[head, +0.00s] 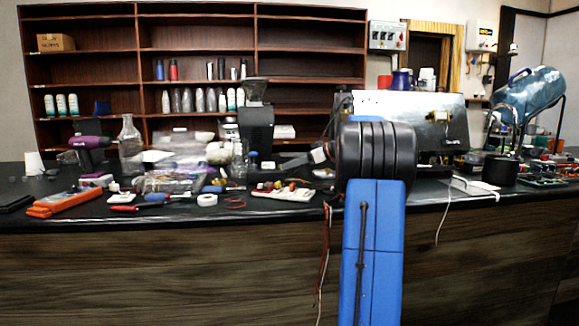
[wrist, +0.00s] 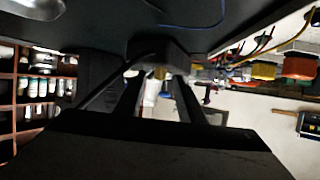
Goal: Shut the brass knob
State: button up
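A small yellowish, brass-coloured piece (wrist: 160,73), probably the brass knob, shows in the wrist view on the underside of a dark body. It is too small and dim to tell how it is turned. My gripper (wrist: 158,88) has its two dark fingers apart, one on each side of the line to this piece. I see no contact between them. In the head view, my blue and black arm stands before the steel brewer (head: 432,112) and hides part of its front. The knob and my gripper cannot be made out there.
The dark counter (head: 275,222) is crowded with tools and bottles left of my arm. A black grinder (head: 257,130) stands left of the brewer. A black pot (head: 500,170) stands to its right. Loose wires (head: 323,262) hang over the counter's front edge.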

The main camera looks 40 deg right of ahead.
jog(key=shift+w+a+f, duration=0.3)
jog(key=shift+w, duration=0.3)
jog(key=shift+c, duration=0.3)
grip_shut()
jog(key=shift+a+h, duration=0.1)
jog(key=shift+h, duration=0.2)
jog(key=m+h, duration=0.2)
jog(key=a+m+t+h, duration=0.1)
jog(key=m+h, duration=0.1)
jog(key=shift+s+a, duration=0.15)
jog(key=shift+a+m+h, duration=0.2)
jog(key=shift+m+h, duration=0.95)
jog(key=shift+h, duration=0.2)
jog(key=shift+a+m+h, duration=0.2)
jog(key=shift+m+h, duration=0.95)
jog(key=shift+h, duration=0.2)
jog(key=shift+m+g+h, duration=0.3)
jog(key=shift+g, duration=0.1)
